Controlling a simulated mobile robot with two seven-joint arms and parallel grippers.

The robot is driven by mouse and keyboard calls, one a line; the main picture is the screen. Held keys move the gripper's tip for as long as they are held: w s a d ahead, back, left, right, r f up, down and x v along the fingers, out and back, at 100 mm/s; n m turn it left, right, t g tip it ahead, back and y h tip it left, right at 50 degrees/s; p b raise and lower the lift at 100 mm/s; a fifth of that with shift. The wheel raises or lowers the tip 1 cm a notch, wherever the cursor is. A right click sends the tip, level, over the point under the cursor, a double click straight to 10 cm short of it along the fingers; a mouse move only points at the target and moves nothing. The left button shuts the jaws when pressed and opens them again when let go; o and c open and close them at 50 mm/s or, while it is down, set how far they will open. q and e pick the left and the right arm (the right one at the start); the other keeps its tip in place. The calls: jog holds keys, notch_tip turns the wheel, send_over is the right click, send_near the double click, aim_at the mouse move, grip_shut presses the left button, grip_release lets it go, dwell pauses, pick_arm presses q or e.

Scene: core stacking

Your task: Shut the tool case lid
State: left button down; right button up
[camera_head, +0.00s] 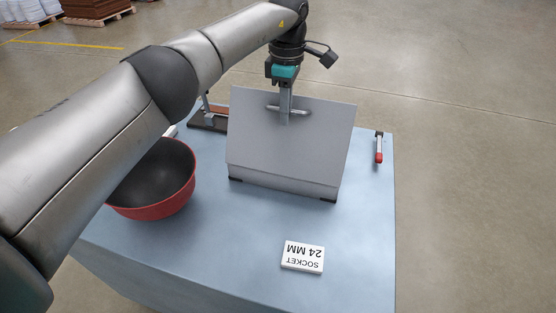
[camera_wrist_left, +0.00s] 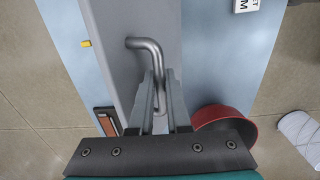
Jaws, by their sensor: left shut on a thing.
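The grey tool case (camera_head: 283,184) stands on the light blue bench top. Its lid (camera_head: 275,150) shows as a broad tilted panel, and the inside of the case is hidden. A metal bar handle (camera_head: 301,111) is on the lid's upper part and also shows in the left wrist view (camera_wrist_left: 146,46). My left gripper (camera_head: 284,117) comes down from above and is shut on the handle. In the left wrist view its two fingers (camera_wrist_left: 158,85) lie close together at the bar. My right gripper is in neither view.
A red bowl with a dark inside (camera_head: 150,205) stands left of the case, partly behind my left arm. A white "SOCKET 24 MM" box (camera_head: 302,257) lies in front. A red-tipped tool (camera_head: 379,150) lies right. The bench's (camera_head: 220,260) front is mostly clear.

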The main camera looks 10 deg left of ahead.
pick_arm(q)
jog(key=shift+w+f+b, duration=0.2)
jog(key=shift+w+b, duration=0.3)
jog(key=shift+w, duration=0.2)
jog(key=c, duration=0.8)
grip_release()
jog(key=shift+r, duration=0.55)
notch_tip(320, 180, up, 14)
jog(key=p, duration=0.7)
